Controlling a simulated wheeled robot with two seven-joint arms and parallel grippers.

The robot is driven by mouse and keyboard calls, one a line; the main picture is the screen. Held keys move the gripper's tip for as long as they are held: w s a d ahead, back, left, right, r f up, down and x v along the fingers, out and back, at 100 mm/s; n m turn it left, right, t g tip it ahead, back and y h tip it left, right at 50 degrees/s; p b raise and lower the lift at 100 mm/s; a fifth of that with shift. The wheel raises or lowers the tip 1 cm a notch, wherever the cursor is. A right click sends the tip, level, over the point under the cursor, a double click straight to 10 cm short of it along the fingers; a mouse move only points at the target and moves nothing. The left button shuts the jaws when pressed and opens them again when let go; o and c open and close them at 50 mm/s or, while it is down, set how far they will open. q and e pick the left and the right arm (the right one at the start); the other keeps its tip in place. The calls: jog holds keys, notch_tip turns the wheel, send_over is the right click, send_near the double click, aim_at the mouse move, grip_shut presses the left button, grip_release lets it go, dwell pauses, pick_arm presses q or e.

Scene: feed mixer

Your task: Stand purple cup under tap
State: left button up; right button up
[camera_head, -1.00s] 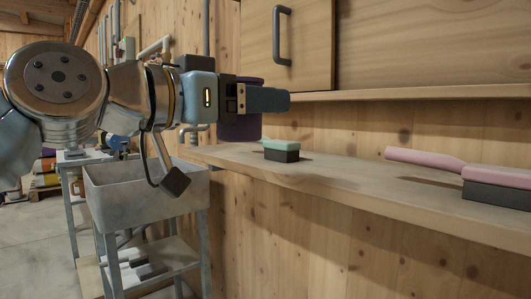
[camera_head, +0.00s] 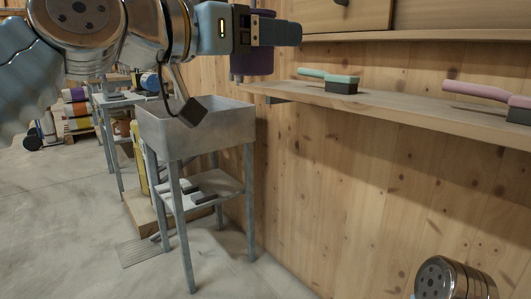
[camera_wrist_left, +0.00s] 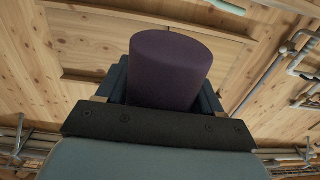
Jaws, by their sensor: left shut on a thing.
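My left gripper (camera_head: 274,32) is shut on the purple cup (camera_head: 256,62) and holds it in the air, in front of the wooden wall near the left end of the shelf. In the head view the fingers cover the cup's middle. In the left wrist view the cup (camera_wrist_left: 168,72) sits between the fingers; its opening does not show. A grey sink (camera_head: 190,130) on legs stands below and left of the cup. I cannot make out the tap; my left arm covers the area above the sink. My right gripper is out of view.
A wall shelf (camera_head: 400,110) holds a teal-handled brush (camera_head: 340,82) and a pink-handled brush (camera_head: 482,92). Pipes (camera_wrist_left: 296,62) run along the wall in the left wrist view. Open floor (camera_head: 70,215) lies left of the sink.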

pick_arm(q)
jog(key=w+a+f+n+t+y+p, duration=0.35)
jog(key=w+a+f, duration=0.35)
jog(key=w+f, duration=0.5)
jog(key=w+a+f+n+t+y+p, duration=0.25)
jog(key=w+a+f+y, duration=0.3)
jog(key=w+f, duration=0.7)
jog(key=s+a+f+n+y+p, duration=0.1)
jog(key=s+f, duration=0.3)
jog(key=f, duration=0.6)
jog(key=s+a+f+n+y+p, duration=0.1)
jog(key=s+a+f, duration=0.3)
jog(key=f, duration=0.7)
jog(key=s+a+f+n+y+p, duration=0.2)
jog(key=s+f, duration=0.3)
jog(key=f, duration=0.6)
jog(key=shift+s+a+y+p, duration=0.2)
jog(key=shift+s+y+p, duration=0.05)
jog(key=shift+y+p, duration=0.15)
jog(key=shift+a, duration=0.15)
